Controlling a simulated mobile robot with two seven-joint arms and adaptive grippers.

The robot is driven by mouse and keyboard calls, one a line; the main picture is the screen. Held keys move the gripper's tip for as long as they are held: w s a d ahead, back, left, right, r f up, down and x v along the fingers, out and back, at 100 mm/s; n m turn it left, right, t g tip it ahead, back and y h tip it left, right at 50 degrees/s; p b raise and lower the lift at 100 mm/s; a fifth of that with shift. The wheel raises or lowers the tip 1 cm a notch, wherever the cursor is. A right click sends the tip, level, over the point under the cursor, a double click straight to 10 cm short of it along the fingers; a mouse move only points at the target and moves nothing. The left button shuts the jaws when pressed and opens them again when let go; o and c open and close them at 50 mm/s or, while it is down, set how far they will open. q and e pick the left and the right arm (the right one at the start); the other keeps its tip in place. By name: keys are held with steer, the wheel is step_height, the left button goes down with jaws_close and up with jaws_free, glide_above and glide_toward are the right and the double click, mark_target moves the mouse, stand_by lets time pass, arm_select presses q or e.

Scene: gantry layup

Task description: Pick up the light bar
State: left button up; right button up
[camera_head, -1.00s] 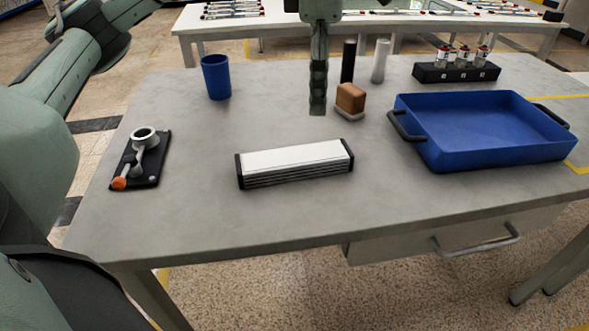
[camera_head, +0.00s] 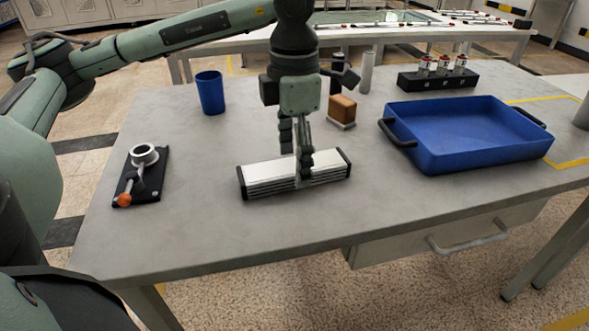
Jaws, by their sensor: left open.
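The light bar (camera_head: 268,178) is a white-topped bar with ribbed grey sides and black end caps. It lies on the grey table (camera_head: 200,235) near its front middle. My left gripper (camera_head: 303,172) points down over the bar, right of its middle. Its fingers are open and at the bar's height, one in front of the near side. The gripper hides part of the bar's top, and I cannot tell whether the fingers touch it. My right gripper is not in view.
A blue tray (camera_head: 398,143) with black handles stands to the right. A blue cup (camera_head: 210,93), a brown brush-like block (camera_head: 342,110), a grey cylinder (camera_head: 366,72) and a black vial rack (camera_head: 437,79) stand behind. A black clamp-like fixture (camera_head: 143,178) lies left. The front table strip is clear.

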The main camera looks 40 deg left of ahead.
arm_select(q)
steer(key=shift+f, duration=0.1)
steer(key=c, duration=1.4)
